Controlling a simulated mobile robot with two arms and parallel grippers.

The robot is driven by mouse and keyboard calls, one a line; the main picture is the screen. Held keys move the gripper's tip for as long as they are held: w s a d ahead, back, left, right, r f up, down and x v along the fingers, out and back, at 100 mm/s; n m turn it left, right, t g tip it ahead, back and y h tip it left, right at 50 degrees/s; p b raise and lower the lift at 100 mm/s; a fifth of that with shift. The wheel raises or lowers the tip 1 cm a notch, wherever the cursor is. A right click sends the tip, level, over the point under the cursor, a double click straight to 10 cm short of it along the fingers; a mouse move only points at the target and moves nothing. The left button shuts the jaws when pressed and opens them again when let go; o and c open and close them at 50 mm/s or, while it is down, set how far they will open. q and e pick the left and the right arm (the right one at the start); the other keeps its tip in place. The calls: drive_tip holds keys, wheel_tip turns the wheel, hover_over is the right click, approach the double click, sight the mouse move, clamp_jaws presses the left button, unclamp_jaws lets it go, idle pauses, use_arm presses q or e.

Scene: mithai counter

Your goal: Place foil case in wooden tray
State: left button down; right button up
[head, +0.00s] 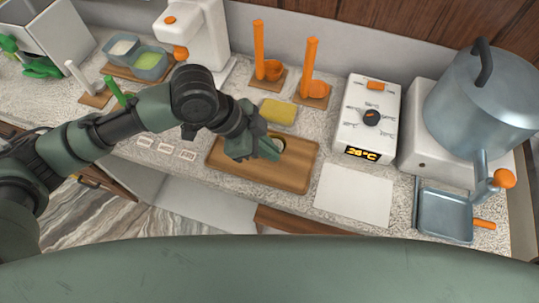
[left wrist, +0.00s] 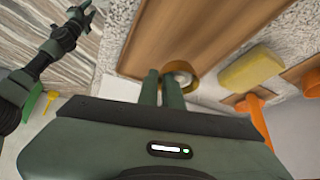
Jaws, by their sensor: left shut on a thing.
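My left gripper (head: 268,148) is shut on the foil case (head: 279,143), a small round gold cup with a pale inside. The wooden tray (head: 295,178) is a brown rectangular board with a low rim on the counter. The case is over the back middle part of the tray; I cannot tell whether it touches the tray floor. In the left wrist view the fingers (left wrist: 162,86) grip the near side of the gold case (left wrist: 182,70), beside the tray's wood (left wrist: 190,30). My right gripper (left wrist: 80,12) shows small at the top left of the left wrist view, away from the tray.
A yellow block (head: 278,111) lies behind the tray. Orange ladles (head: 312,85) stand behind it. A white sheet (head: 354,194) lies right of the tray, a scale-like box (head: 368,118) behind that. A large pot (head: 480,105) and a square pan (head: 446,213) are at the right.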

use_arm(q)
wheel_tip(320, 180, down, 4)
drive_tip(key=shift+r, duration=0.1)
drive_tip(key=c, duration=1.6)
unclamp_jaws()
drive_tip(key=v, duration=1.2)
drive_tip(key=shift+b, duration=0.4)
